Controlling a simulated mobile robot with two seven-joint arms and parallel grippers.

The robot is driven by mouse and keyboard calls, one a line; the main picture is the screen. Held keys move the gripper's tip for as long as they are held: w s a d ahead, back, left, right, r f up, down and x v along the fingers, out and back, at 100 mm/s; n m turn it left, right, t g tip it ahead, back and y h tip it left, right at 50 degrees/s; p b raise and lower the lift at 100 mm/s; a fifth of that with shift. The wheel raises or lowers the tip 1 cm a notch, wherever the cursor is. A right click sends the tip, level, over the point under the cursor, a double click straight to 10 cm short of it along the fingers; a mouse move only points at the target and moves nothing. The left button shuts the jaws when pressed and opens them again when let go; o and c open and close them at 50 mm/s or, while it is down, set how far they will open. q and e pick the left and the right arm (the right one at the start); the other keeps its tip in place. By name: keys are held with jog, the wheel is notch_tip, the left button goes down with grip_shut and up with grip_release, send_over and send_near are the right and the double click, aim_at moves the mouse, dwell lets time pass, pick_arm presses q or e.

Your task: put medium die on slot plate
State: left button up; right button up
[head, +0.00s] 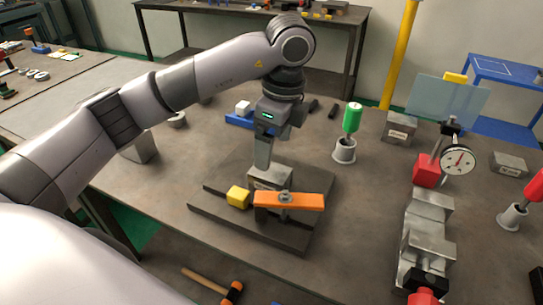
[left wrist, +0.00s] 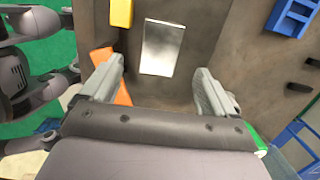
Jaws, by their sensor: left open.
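A low dark stepped plate (head: 220,222), likely the slot plate, lies mid-table. On it are a yellow block (head: 238,196), an orange bar (head: 290,201) with a central nut, and a silver block (head: 270,178) behind the bar. No label marks the medium die; the silver block may be it, but I cannot tell. My left gripper (head: 263,164) points down by the silver block. In the left wrist view, my fingers (left wrist: 160,88) are apart with nothing between them, and the bright silver block (left wrist: 158,48) lies ahead of them. My right gripper is not in view.
A blue block (head: 240,120) with a white cube stands behind my gripper. A green-handled tool (head: 351,118) stands in a holder to the right. A dial gauge (head: 458,160) and a grey vise (head: 425,235) are farther right. A mallet (head: 215,286) lies in front.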

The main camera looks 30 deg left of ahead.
aim_at(276, 173)
pick_arm(q)
jog(key=shift+d+r, duration=0.2)
jog(key=shift+r, duration=1.3)
